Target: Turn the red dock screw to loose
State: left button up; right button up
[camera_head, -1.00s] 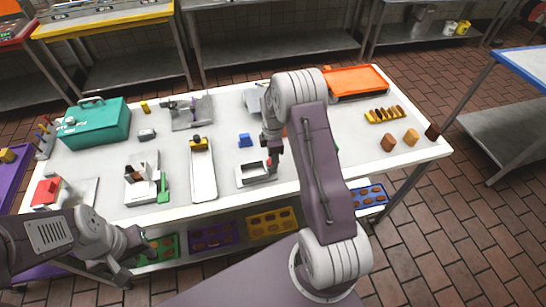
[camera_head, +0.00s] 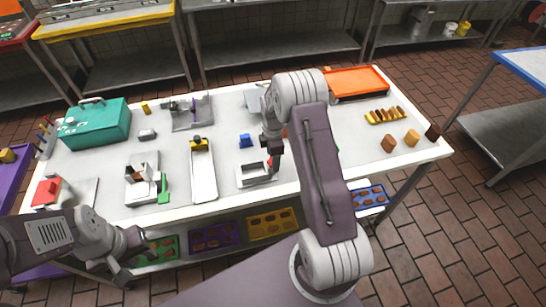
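A small red piece (camera_head: 269,163), which looks like the red dock screw, shows at the right end of a white dock frame (camera_head: 245,182) near the table's front edge. My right gripper (camera_head: 274,163) points down right beside the red piece and partly covers it. Its fingers are too small and dark to tell whether they are open, or whether they touch the red piece. The screw's turn position cannot be made out. My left gripper (camera_head: 128,268) hangs low in front of the table, away from the dock; its finger opening is unclear.
A teal box (camera_head: 98,126) stands at the left, an orange tray (camera_head: 357,82) at the back right. Bread-like pieces (camera_head: 388,143) lie at the right. My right arm hides part of the table.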

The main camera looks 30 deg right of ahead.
aim_at(271, 161)
notch_tip(271, 161, up, 9)
jog(key=b, duration=0.1)
dwell(0.4)
jog(key=s+a+r+t, duration=0.1)
jog(key=s+a+r, duration=0.5)
jog(key=s+a, duration=0.25)
jog(key=s+a+f+m, duration=0.2)
jog(key=s+f+m, duration=0.3)
jog(key=s+m, duration=0.5)
jog(key=m, duration=0.5)
jog(key=shift+a+f+m, duration=0.3)
